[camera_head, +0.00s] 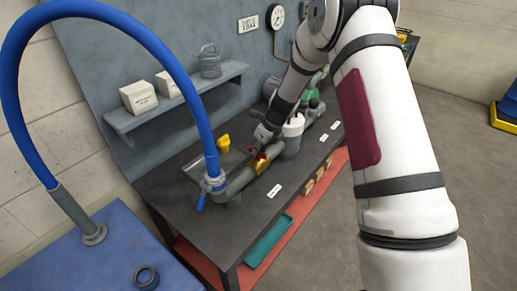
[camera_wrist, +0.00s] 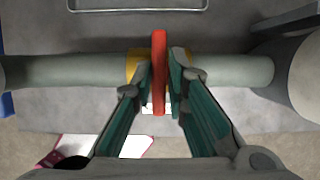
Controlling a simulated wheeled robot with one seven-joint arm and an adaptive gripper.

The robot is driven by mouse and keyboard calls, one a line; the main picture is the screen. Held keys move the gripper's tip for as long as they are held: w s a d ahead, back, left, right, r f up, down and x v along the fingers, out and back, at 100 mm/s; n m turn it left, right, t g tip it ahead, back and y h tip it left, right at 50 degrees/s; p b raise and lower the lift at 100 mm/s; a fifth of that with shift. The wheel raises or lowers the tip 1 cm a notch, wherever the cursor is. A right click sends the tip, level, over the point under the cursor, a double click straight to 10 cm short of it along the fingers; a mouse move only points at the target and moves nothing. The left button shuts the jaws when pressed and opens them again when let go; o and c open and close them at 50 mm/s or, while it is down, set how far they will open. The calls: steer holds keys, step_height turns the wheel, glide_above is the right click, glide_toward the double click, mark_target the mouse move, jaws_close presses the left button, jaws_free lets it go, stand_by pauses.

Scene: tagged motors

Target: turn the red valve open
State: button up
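The red valve (camera_wrist: 159,42) shows in the wrist view as a long narrow red handle, seen edge-on and lying across the grey pipe (camera_wrist: 70,70). It sits over a yellow brass valve body (camera_wrist: 134,64). My gripper (camera_wrist: 161,78) has one teal-padded finger on each side of the handle. Both fingertips look close against it, with no clear gap. In the head view my gripper (camera_head: 261,143) reaches down to the pipe from the upper right, with bits of red beside the fingertips and the brass body (camera_head: 262,164) just below. The fingers partly hide the handle there.
The pipe runs along the dark bench (camera_head: 240,222) between a blue hose (camera_head: 165,60) and a grey upright cylinder (camera_head: 291,140). A yellow object (camera_head: 223,143) lies behind the pipe. A shelf (camera_head: 180,102) with white boxes is on the back panel.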

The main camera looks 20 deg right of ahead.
jaws_close()
steer(key=n+b, duration=0.1)
steer(key=n, duration=0.1)
steer(key=n+g+y+b, duration=0.1)
steer(key=b, duration=0.1)
steer(key=shift+w+f+n, duration=0.15)
steer(key=shift+w+n, duration=0.05)
steer(key=shift+n, duration=0.2)
steer(key=n+g+b, duration=0.1)
steer(key=n+b, duration=0.1)
steer(key=n+g+b, duration=0.1)
steer(key=n+b, duration=0.1)
steer(key=n, duration=0.1)
steer(key=shift+w+d+n+y, duration=0.1)
steer(key=shift+n+y, duration=0.2)
steer(key=shift+y, duration=0.1)
steer(key=n+g+b, duration=0.2)
steer(key=n+b, duration=0.1)
steer(key=n, duration=0.1)
steer(key=shift+b, duration=0.3)
steer(key=shift+n+g+h+b, duration=0.2)
steer(key=shift+n+g+b, duration=0.25)
steer(key=shift+n, duration=0.65)
steer(key=shift+n+g+h+b, duration=0.25)
steer(key=shift+n+b, duration=0.35)
steer(key=shift+n, duration=0.5)
steer(key=o, duration=0.7)
jaws_free()
